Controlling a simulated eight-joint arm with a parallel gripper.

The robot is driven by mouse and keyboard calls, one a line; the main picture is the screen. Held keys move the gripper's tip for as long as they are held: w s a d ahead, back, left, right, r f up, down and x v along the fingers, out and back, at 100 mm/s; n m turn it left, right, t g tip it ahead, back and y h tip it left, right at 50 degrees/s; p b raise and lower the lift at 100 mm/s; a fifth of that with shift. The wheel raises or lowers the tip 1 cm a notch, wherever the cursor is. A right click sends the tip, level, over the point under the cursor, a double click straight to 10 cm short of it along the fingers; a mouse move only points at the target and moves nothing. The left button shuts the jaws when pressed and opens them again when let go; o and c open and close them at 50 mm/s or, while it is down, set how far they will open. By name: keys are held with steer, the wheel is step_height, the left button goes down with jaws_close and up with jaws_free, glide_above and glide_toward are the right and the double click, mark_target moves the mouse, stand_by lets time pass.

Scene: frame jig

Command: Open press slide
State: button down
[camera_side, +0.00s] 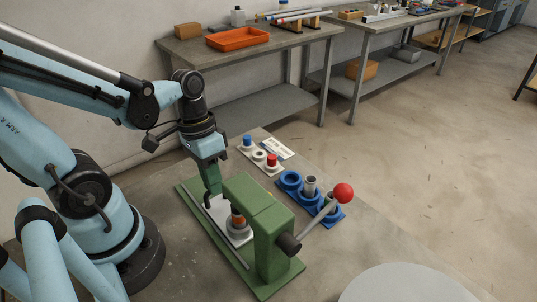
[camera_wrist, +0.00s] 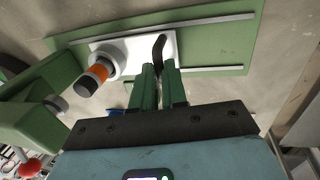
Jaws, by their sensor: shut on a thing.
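The green press (camera_side: 258,222) stands on a green base and has a lever with a red ball. Its slide is a white plate (camera_side: 222,212) lying between two rails; it also shows in the wrist view (camera_wrist: 138,44). A dark curved handle (camera_wrist: 158,46) stands on the slide. My gripper (camera_wrist: 160,72) is shut on this handle; in the side view my gripper (camera_side: 212,190) reaches down at the slide's far end. A part with an orange band (camera_wrist: 97,74) sits on the slide near the press head, which partly hides it in the side view.
The red ball lever (camera_side: 343,192) sticks out to the right of the press. A blue holder (camera_side: 290,180) and a white holder with blue and red caps (camera_side: 271,160) stand behind the press. A grey round disc (camera_side: 410,285) lies at the front right.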

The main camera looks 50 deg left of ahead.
steer(key=a, duration=0.8)
steer(key=shift+a, duration=0.35)
steer(key=c, duration=1.2)
jaws_free()
steer(key=shift+o, duration=0.2)
step_height(320, 180, up, 12)
steer(key=a, duration=0.2)
steer(key=shift+a, duration=0.15)
steer(key=shift+f, duration=0.1)
steer(key=w+d+f+t+y, duration=0.2)
steer(key=w+d+t, duration=0.5)
steer(key=d, duration=0.4)
steer(key=shift+d+x, duration=0.25)
steer(key=shift+x, duration=0.75)
